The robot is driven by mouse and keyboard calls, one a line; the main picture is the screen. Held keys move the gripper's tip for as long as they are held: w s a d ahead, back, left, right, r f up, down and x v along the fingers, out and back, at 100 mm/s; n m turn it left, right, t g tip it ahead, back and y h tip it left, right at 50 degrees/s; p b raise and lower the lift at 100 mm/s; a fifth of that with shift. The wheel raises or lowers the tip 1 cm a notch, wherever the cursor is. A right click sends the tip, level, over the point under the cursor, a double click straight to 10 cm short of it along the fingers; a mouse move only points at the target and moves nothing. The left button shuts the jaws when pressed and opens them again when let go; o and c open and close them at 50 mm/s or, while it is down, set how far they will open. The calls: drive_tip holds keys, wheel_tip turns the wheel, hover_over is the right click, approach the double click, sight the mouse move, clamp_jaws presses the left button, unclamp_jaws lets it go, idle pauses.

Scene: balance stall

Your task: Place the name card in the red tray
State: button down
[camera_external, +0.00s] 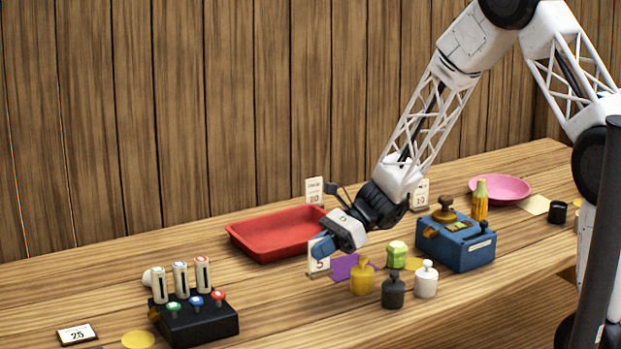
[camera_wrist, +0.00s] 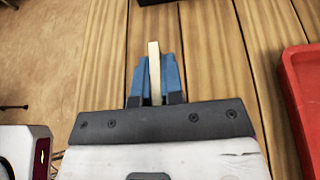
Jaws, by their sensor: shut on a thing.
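My gripper (camera_external: 323,247) is shut on a small white card marked with a 5 (camera_external: 318,264). The card is upright, just in front of the red tray; I cannot tell whether its lower edge touches the table. In the wrist view, its pale edge (camera_wrist: 154,65) shows between the blue fingers of my gripper (camera_wrist: 155,72). The red tray (camera_external: 245,243) lies behind and to the left of my gripper in the external view, and its wall (camera_wrist: 303,90) shows at the right of the wrist view. The visible part of the tray is empty; my gripper hides its right end.
A black stand with upright handles (camera_external: 205,325) is at front left, near a flat card marked 25 (camera_external: 77,335). Several weights, including a yellow one (camera_external: 362,280), and a blue box (camera_external: 457,245) stand to the right. Another card (camera_external: 315,190) stands behind the tray.

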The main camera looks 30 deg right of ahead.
drive_tip(key=w+d, duration=1)
drive_tip(key=shift+w+r, duration=0.25)
drive_tip(key=shift+w, duration=0.15)
drive_tip(key=shift+w+a, duration=0.1)
hover_over(286, 241)
drive_tip(key=shift+s+f, duration=0.4)
drive_tip(key=shift+f, duration=0.3)
drive_tip(key=shift+w+f, duration=0.2)
drive_tip(key=shift+f, duration=0.7)
drive_tip(key=shift+w+f, duration=0.2)
drive_tip(key=shift+f, duration=0.7)
drive_tip(key=shift+f, duration=0.1)
